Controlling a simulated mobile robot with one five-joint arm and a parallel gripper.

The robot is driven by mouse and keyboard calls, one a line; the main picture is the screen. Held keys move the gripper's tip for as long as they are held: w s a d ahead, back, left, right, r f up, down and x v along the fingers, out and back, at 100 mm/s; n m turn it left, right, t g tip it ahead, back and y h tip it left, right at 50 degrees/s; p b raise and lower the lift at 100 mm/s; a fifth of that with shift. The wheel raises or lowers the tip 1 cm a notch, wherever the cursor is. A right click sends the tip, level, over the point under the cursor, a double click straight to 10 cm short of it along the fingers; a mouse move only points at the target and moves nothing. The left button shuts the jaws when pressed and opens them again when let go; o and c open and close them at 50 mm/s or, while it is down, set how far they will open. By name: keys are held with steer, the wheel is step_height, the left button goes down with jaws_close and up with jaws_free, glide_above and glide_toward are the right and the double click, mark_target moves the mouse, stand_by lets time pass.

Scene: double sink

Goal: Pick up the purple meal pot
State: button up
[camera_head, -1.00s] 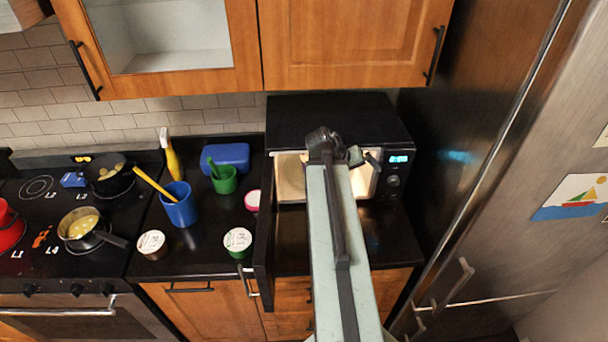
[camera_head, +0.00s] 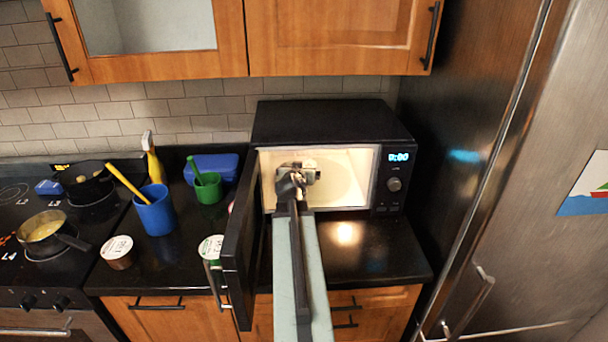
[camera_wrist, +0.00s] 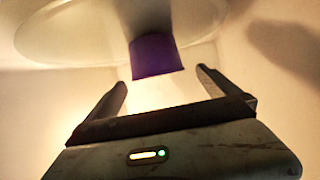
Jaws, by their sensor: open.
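The purple meal pot (camera_wrist: 155,57) shows in the wrist view inside the lit microwave, against the pale round plate (camera_wrist: 60,35). It is beyond and between my fingertips, with no visible contact. In the head view I cannot make the pot out; my gripper and wrist cover part of the interior. My gripper (camera_wrist: 163,80) is open and empty, with its fingers pointing towards the pot. In the head view my gripper (camera_head: 297,172) is at the opening of the microwave (camera_head: 330,123), left of its middle.
The open microwave door (camera_head: 240,240) stands just left of my arm. Left on the counter are a blue cup (camera_head: 156,212), a green cup (camera_head: 208,190) and lidded pots (camera_head: 117,252). A steel fridge (camera_head: 530,220) stands at right. The counter right of my arm is clear.

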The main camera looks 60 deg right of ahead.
steer(key=b+x, duration=0.2)
steer(key=x, duration=0.3)
steer(key=shift+s+d+f, duration=0.1)
steer(key=shift+d+f, duration=0.05)
steer(key=shift+f, duration=0.15)
steer(key=shift+r, duration=0.1)
steer(key=c, duration=1.9)
